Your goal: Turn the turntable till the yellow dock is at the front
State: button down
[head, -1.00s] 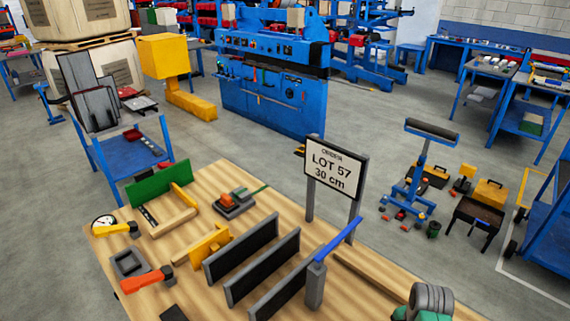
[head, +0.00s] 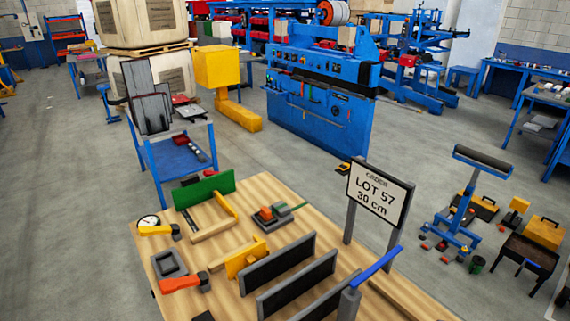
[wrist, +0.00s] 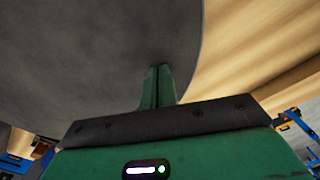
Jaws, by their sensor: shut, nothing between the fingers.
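In the wrist view my gripper (wrist: 158,70) has its green fingers together, with nothing between them. The fingertips are at or very close to a large grey round surface (wrist: 80,60) with a curved edge, which fills the upper left. It may be the turntable, but I cannot tell for sure, nor whether the fingers touch it. No dock can be made out on it. My gripper is not in the head view. No turntable or yellow dock can be identified there.
The wooden bench (head: 225,243) carries a yellow block (head: 246,258), dark upright panels (head: 278,264), an orange-handled tool (head: 182,283) and a green plate (head: 204,188). A "LOT 57 30 cm" sign (head: 379,196) stands at its right.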

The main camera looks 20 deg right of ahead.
jog(key=shift+a, duration=0.15)
jog(key=shift+w+a+p, duration=0.25)
jog(key=shift+a+p, duration=0.25)
jog(key=shift+p, duration=0.1)
jog(key=shift+w+a+f+p, duration=0.1)
jog(key=shift+w+a+p, duration=0.25)
jog(key=shift+a, duration=0.45)
jog(key=shift+a, duration=0.1)
jog(key=shift+w+a+p, duration=0.1)
jog(key=shift+a+p, duration=0.25)
jog(key=shift+p, duration=0.2)
jog(key=shift+w+a+p, duration=0.15)
jog(key=shift+a+p, duration=0.15)
jog(key=shift+a, duration=0.25)
jog(key=shift+w+a+p, duration=0.15)
jog(key=shift+a+p, duration=0.15)
jog(key=shift+a, duration=0.2)
